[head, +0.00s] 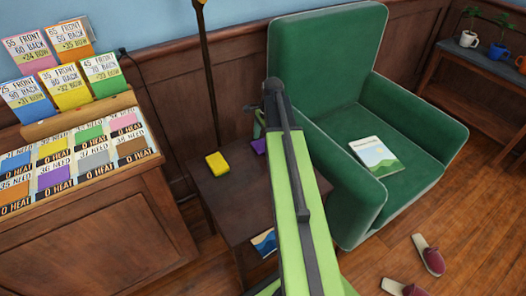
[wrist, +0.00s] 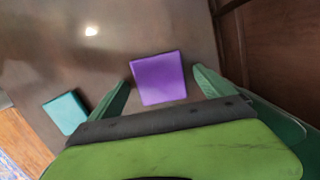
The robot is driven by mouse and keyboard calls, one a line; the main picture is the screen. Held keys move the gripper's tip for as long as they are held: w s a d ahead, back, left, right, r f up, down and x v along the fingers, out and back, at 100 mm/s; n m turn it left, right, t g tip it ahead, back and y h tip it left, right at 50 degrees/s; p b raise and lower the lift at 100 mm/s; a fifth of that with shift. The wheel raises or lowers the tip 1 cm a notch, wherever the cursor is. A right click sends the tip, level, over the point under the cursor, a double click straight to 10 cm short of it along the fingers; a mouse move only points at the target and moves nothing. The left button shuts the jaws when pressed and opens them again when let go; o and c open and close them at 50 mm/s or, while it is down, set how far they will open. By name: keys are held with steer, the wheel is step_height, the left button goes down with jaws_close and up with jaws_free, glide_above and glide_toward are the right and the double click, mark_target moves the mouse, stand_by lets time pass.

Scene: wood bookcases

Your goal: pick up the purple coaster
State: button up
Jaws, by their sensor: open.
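The purple coaster (head: 259,146) lies on the small dark side table (head: 232,197), partly hidden by my arm in the head view. In the wrist view the square purple coaster (wrist: 158,78) lies flat, between the two green fingers of my gripper (wrist: 162,78). The fingers are apart, one on each side of it, with gaps showing and no visible grip. I cannot tell how high they are above the table. My gripper is mostly hidden behind my arm in the head view.
A teal square (wrist: 65,113) lies left of my gripper in the wrist view. A yellow block (head: 216,163) sits on the table's left. A green armchair (head: 335,65) with a book (head: 374,157) stands right, a card cabinet (head: 95,225) left. Slippers (head: 428,255) lie on the floor.

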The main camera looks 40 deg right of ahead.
mark_target(263, 145)
steer(key=shift+r, duration=0.1)
steer(key=c, duration=1.5)
steer(key=shift+c, duration=0.2)
steer(key=shift+r+p, duration=0.55)
steer(key=shift+p, duration=0.05)
step_height(263, 145, up, 4)
steer(key=p, duration=0.4)
steer(key=s+d+r+p, duration=0.5)
steer(key=s+d, duration=0.3)
steer(key=shift+s+r+p, duration=0.2)
steer(key=shift+r+p, duration=0.2)
